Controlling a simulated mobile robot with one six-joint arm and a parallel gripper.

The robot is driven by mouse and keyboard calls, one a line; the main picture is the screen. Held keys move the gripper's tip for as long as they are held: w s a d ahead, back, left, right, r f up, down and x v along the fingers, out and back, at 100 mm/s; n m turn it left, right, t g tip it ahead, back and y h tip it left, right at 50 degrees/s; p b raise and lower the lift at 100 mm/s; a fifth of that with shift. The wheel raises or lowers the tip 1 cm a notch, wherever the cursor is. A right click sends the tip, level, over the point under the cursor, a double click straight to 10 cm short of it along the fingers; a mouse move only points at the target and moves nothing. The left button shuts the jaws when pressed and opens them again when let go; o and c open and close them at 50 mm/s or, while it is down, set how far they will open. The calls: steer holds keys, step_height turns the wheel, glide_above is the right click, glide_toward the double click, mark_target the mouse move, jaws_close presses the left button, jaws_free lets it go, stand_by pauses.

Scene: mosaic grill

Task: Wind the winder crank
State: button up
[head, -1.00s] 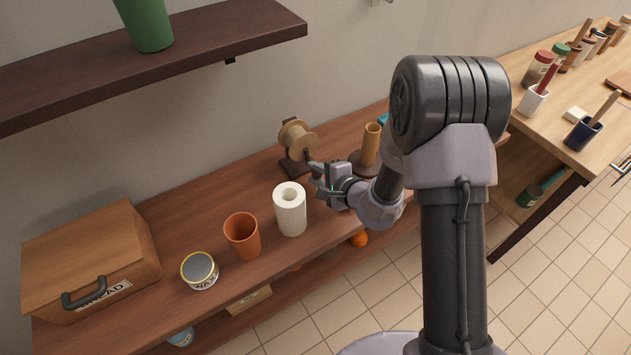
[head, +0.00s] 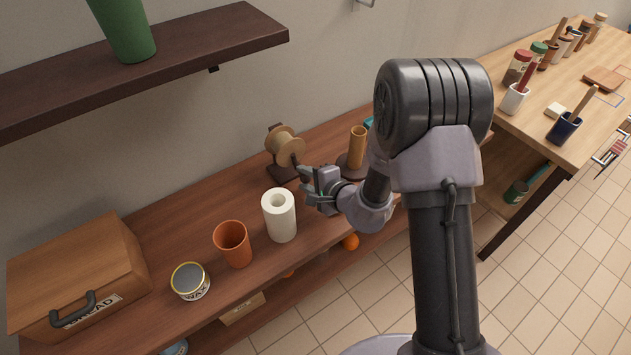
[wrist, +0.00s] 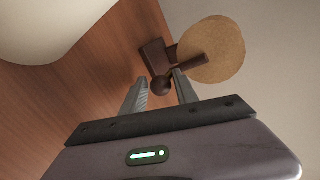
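The winder (head: 285,142) stands on the wooden counter near the wall, a tan spool on a dark brown base and post. Its dark crank (head: 295,160) sticks out on the near side, toward my gripper (head: 307,186). In the wrist view the spool (wrist: 215,50) is at the upper right, and the round crank knob (wrist: 160,86) is just ahead of my gripper (wrist: 160,86). The two fingers are apart, with the knob in line with the gap. I cannot tell whether the knob lies between the tips or just beyond them. No finger visibly touches it.
A white paper roll (head: 280,220) stands close left of my gripper. An orange cup (head: 233,245), a wax tin (head: 190,282) and a bread box (head: 78,275) stand farther left. A brown cylinder on a round base (head: 357,147) is to the right. A dark shelf (head: 210,45) hangs above.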

steer(key=p+v, duration=0.8)
steer(key=v, duration=0.9)
steer(key=shift+p, duration=0.3)
steer(key=shift+w, duration=0.1)
